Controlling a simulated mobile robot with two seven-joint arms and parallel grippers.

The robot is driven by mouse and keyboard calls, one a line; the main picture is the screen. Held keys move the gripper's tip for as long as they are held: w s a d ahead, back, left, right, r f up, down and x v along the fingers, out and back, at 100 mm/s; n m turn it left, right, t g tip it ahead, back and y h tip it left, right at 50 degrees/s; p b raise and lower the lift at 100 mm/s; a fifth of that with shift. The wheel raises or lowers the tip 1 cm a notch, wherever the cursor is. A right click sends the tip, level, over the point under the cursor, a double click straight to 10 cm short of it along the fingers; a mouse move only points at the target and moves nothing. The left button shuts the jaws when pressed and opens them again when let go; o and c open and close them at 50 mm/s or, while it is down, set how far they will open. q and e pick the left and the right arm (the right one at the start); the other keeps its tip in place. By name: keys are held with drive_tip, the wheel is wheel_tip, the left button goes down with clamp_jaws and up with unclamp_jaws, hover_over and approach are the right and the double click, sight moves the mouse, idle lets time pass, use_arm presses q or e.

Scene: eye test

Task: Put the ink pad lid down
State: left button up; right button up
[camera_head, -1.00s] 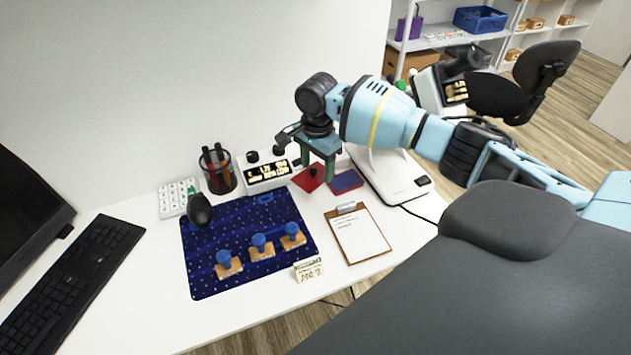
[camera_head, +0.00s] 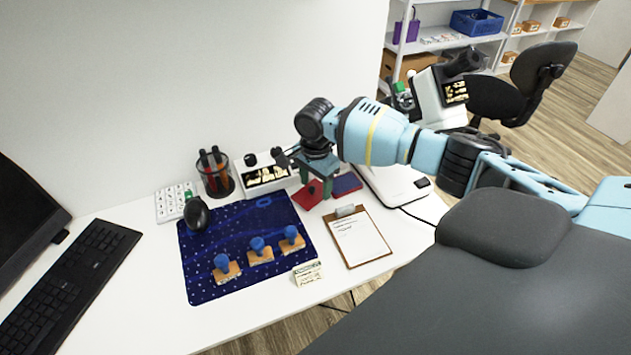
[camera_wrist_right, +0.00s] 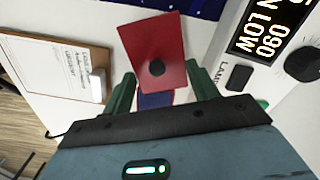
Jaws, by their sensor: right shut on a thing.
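The ink pad lid (camera_head: 305,197) is a flat red square with a black knob. My right gripper (camera_head: 316,187) is shut on it, with the green fingers pointing down. In the right wrist view the lid (camera_wrist_right: 146,35) shows beyond the fingers of the right gripper (camera_wrist_right: 160,90). The lid is low over the white table, left of the ink pad; I cannot tell whether it touches the table. The open ink pad (camera_head: 347,184), blue with a red edge, lies on the table, and part of it (camera_wrist_right: 155,100) shows between the fingers. My left gripper is not in view.
A dark blue mat (camera_head: 225,240) holds three blue-knobbed wooden stamps (camera_head: 261,251). A clipboard (camera_head: 362,242) lies in front of the ink pad. A display box (camera_head: 265,177) and a pen cup (camera_head: 214,177) stand behind. A white device (camera_head: 395,187) stands to the right.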

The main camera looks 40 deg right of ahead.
sight(316, 190)
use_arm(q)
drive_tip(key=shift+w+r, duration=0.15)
use_arm(e)
drive_tip(key=shift+f, duration=0.2)
drive_tip(key=o, duration=1)
drive_tip(key=shift+f, duration=0.1)
drive_tip(key=shift+c, duration=0.2)
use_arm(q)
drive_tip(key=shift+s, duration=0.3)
use_arm(e)
drive_tip(key=shift+r, duration=0.5)
use_arm(q)
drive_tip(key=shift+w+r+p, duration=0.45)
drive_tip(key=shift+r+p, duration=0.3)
drive_tip(key=shift+p, duration=0.05)
use_arm(e)
wheel_tip(316, 190, up, 12)
